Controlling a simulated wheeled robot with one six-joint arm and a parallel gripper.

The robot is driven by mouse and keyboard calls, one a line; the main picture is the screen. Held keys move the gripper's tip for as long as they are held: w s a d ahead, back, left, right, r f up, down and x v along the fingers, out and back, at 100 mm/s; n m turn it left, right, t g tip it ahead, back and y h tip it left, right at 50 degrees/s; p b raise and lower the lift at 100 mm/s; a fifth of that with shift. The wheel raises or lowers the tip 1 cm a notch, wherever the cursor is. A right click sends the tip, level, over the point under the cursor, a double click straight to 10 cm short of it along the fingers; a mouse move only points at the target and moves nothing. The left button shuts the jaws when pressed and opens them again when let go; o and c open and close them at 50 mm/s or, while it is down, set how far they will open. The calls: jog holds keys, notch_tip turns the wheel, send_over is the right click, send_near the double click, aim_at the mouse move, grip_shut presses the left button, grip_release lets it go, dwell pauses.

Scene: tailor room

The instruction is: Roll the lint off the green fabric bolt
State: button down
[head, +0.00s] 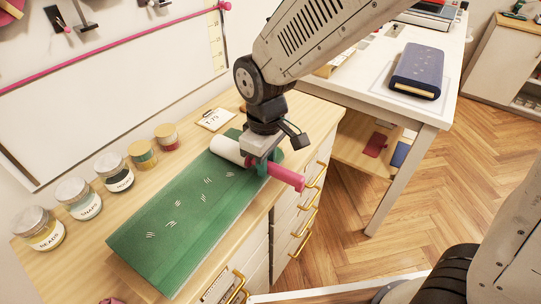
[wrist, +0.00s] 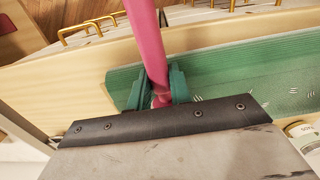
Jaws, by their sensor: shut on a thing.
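The green fabric bolt (head: 185,222) lies flat along the wooden counter, with several small clusters of white lint on its top. My gripper (head: 262,163) is over the bolt's far end, shut on the pink handle (head: 288,178) of a lint roller. The white roller head (head: 227,150) lies over the bolt's far part, left of the gripper; I cannot tell whether it touches the cloth. In the wrist view my teal fingers (wrist: 158,90) clasp the pink handle (wrist: 146,35), and the bolt (wrist: 275,78) with some lint shows at right. The roller head is hidden there.
Several lidded jars (head: 85,198) line the counter's wall side. A label card (head: 215,119) lies beyond the bolt. Drawers with brass handles (head: 300,222) face the floor. A white table (head: 440,110) at right bears a navy fabric bolt (head: 418,68).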

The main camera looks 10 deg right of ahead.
jog(key=shift+s+a, duration=0.1)
jog(key=shift+s, duration=0.1)
jog(key=shift+s+a, duration=0.9)
jog(key=shift+s, duration=0.25)
jog(key=shift+s+a, duration=0.95)
jog(key=shift+s, duration=0.2)
jog(key=shift+r, duration=0.1)
jog(key=shift+s+a, duration=0.9)
jog(key=shift+s, duration=0.3)
jog(key=shift+s+a, duration=0.9)
jog(key=shift+s, duration=0.3)
